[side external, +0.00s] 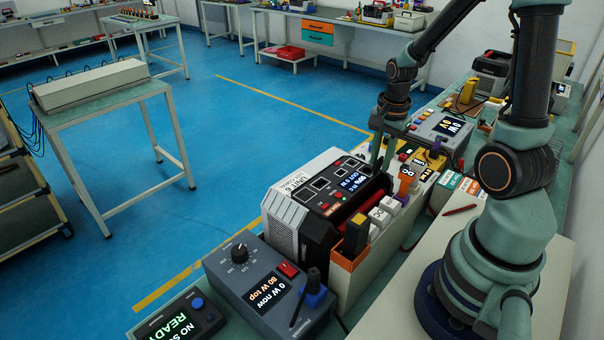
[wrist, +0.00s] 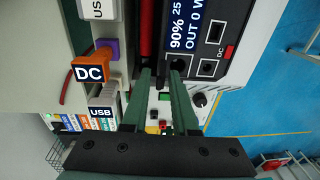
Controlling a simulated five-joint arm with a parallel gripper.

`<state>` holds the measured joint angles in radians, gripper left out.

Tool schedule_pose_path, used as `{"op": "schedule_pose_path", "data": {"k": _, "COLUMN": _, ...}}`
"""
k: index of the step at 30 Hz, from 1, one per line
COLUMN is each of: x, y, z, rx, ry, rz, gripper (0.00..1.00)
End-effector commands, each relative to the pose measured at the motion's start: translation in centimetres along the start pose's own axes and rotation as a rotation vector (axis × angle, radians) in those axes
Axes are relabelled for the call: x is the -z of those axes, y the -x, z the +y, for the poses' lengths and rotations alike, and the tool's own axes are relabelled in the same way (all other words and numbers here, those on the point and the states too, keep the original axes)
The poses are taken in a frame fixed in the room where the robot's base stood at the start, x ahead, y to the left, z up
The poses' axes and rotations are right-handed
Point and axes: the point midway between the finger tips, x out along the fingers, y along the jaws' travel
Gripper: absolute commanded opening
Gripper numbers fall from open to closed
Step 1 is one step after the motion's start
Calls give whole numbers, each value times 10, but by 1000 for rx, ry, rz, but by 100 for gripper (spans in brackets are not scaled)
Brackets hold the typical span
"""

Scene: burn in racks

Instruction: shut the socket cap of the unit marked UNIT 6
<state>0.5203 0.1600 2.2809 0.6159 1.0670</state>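The unit marked UNIT 6 (side external: 322,192) is a white and black box with a dark panel facing up. Its panel, with a lit display reading "90%" and "OUT 0 W", also shows in the wrist view (wrist: 209,40). Several square sockets sit on the panel, one near a DC label (wrist: 214,32). A small red part (wrist: 228,52) is beside it; I cannot tell whether this is the socket cap or how the cap stands. My gripper (side external: 381,165) is above the unit's far right edge.
A red bar (wrist: 148,30) runs along the unit's side. An orange-and-white bin (side external: 350,275) with plugs labelled DC (wrist: 88,73) and USB (wrist: 101,112) stands beside it. A grey-blue meter (side external: 262,290) is in front, and another display box (side external: 447,125) lies beyond.

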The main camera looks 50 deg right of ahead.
Motion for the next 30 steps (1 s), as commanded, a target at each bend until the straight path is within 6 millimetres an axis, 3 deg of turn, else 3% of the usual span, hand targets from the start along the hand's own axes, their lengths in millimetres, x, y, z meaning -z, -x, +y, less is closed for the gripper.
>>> {"op": "schedule_pose_path", "data": {"k": 2, "x": 0, "y": 0, "z": 0, "rx": 0, "ry": 0, "rz": 0, "gripper": 0}}
{"op": "schedule_pose_path", "data": {"k": 30, "x": -1, "y": -1, "z": -13, "rx": -205, "ry": -3, "rz": -109, "gripper": 0}}
